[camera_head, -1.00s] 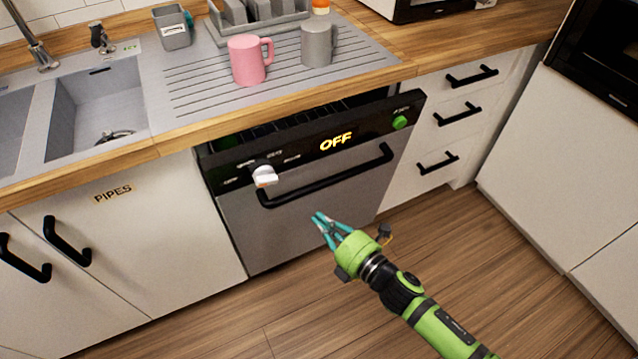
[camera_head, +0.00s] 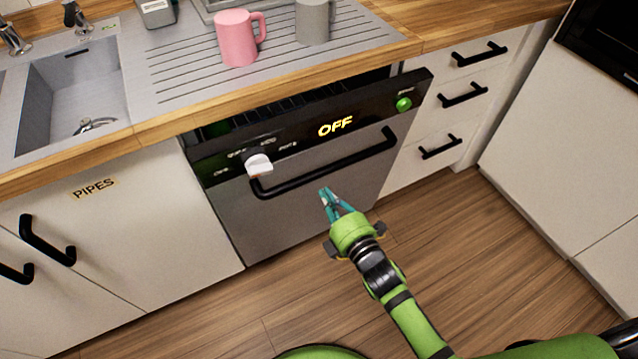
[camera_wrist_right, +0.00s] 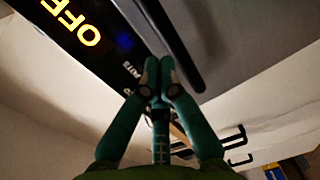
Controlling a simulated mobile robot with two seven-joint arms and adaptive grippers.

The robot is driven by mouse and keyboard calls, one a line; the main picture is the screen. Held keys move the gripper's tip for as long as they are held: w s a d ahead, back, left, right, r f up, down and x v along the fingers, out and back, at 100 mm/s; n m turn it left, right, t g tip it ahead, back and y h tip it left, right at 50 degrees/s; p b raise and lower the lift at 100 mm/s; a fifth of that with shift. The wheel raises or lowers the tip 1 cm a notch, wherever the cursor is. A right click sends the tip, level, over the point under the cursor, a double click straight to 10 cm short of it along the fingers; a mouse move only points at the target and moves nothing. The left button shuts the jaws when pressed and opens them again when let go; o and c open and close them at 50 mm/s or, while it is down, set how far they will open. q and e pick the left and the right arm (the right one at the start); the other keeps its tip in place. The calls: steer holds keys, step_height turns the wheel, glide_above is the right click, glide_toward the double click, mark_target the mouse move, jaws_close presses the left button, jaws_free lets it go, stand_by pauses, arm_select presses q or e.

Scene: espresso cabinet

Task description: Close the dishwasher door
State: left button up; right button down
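The dishwasher door (camera_head: 290,215) is slightly open and leans outward at the top. A dark gap with part of a rack (camera_head: 270,110) shows behind its black control panel (camera_head: 225,160). The panel carries a lit OFF sign, a white knob (camera_head: 259,165) and a green button (camera_head: 404,104). A black bar handle (camera_head: 330,165) crosses the door. My right gripper (camera_head: 329,196) is in front of the door, just below the handle, with its teal fingers together and nothing between them. In the right wrist view the fingertips (camera_wrist_right: 159,76) meet near the panel and handle (camera_wrist_right: 180,40). My left gripper is out of view.
The wooden counter edge (camera_head: 290,82) overhangs the door. A pink mug (camera_head: 237,40) and a grey mug (camera_head: 313,20) stand on the drainer above. Drawers with black handles (camera_head: 463,95) are to the right, the PIPES cabinet (camera_head: 120,235) to the left. The wooden floor (camera_head: 480,250) in front is clear.

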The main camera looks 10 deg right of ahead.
mark_target(311, 173)
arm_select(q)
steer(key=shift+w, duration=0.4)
arm_select(e)
steer(key=shift+x, duration=2.15)
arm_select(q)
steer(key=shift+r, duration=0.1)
arm_select(e)
steer(key=shift+a, duration=0.1)
